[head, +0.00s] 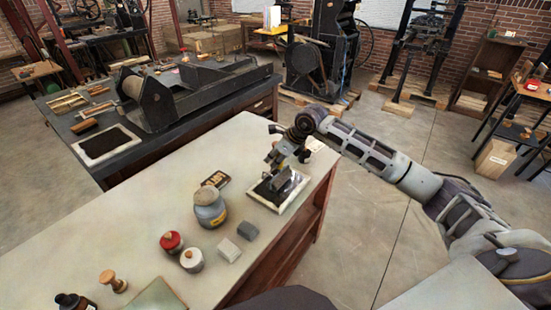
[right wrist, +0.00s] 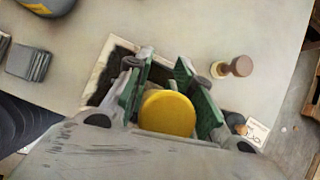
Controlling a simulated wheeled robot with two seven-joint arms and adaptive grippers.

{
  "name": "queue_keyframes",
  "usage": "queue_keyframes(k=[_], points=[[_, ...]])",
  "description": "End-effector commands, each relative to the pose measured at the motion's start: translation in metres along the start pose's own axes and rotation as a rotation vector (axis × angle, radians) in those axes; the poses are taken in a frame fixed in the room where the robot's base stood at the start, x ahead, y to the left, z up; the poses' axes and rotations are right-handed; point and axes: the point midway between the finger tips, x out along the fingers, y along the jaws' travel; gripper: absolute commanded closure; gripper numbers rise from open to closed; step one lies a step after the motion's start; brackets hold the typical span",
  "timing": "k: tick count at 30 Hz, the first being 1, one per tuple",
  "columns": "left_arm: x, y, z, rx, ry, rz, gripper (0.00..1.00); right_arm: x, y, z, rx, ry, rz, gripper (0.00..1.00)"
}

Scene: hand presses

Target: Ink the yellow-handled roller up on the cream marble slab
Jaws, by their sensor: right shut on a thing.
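The cream marble slab (head: 294,203) lies near the right edge of the near table, with a black ink patch on it. In the right wrist view, the slab (right wrist: 98,72) shows its pale rim and dark ink beyond my fingers. My right gripper (head: 276,161) is above the slab. In the right wrist view, the green pads of my right gripper (right wrist: 167,84) are closed around the yellow-handled roller (right wrist: 168,114), whose round yellow end faces the camera. In the head view, the dark roller head (head: 284,181) is over the ink; I cannot tell if it touches. My left gripper is not in view.
A brown knobbed stamp (right wrist: 232,67) stands beside the slab. A press (head: 160,95) occupies the far table.

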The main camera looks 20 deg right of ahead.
Motion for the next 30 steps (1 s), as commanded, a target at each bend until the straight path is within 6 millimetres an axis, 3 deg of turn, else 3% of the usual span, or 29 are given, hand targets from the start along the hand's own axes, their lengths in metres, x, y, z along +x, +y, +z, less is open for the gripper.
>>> queue_keyframes(k=[30], points=[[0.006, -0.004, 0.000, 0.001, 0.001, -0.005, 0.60, 0.018, -0.005, 0.029, 0.000, 0.002, 0.002, 0.97]])
